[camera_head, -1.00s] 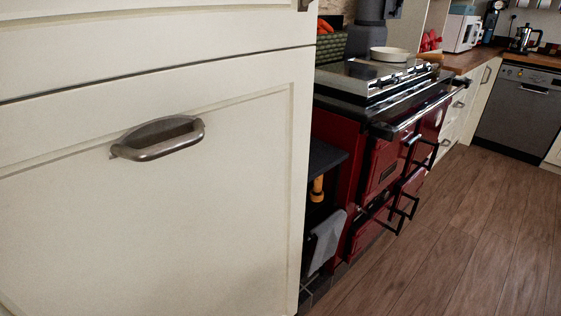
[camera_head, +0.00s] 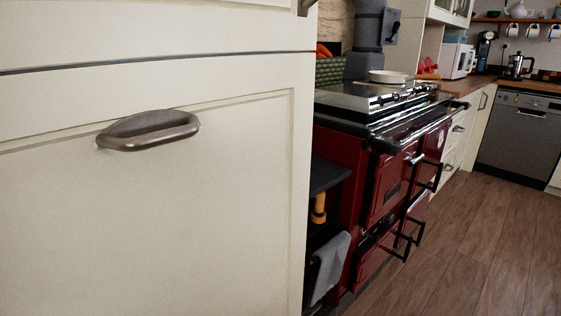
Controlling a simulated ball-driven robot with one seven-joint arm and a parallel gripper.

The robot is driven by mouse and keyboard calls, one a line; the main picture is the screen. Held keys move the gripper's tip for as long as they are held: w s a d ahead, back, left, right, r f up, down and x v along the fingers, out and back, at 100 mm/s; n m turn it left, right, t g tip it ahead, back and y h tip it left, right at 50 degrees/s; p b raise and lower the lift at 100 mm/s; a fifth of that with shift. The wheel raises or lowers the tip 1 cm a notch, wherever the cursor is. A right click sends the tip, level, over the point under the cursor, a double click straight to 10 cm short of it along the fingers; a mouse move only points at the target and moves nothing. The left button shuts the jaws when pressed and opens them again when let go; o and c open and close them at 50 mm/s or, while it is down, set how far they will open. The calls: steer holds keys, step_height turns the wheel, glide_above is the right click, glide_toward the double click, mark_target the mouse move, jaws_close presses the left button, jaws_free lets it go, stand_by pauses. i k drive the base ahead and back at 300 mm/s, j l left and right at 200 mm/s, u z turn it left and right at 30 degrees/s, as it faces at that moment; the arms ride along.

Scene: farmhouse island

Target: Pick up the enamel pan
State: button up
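The enamel pan (camera_head: 390,77) looks like a small, shallow, cream-white pan. It sits on top of the red range cooker (camera_head: 385,180), on the shiny raised lids. A light-brown stick shape at its right may be its handle or a separate thing; I cannot tell. My gripper is not in view.
A cream cabinet (camera_head: 150,220) with a metal handle fills the left, close to me. A green basket (camera_head: 329,71) stands behind the cooker top. Black handles (camera_head: 418,210) stick out from the cooker front. The wooden floor (camera_head: 480,240) at right is clear.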

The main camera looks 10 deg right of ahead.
mark_target(377, 76)
steer(key=l+u, duration=0.25)
steer(key=l, duration=0.6)
steer(key=l+u, duration=0.25)
steer(key=l, duration=0.6)
steer(key=k, duration=0.05)
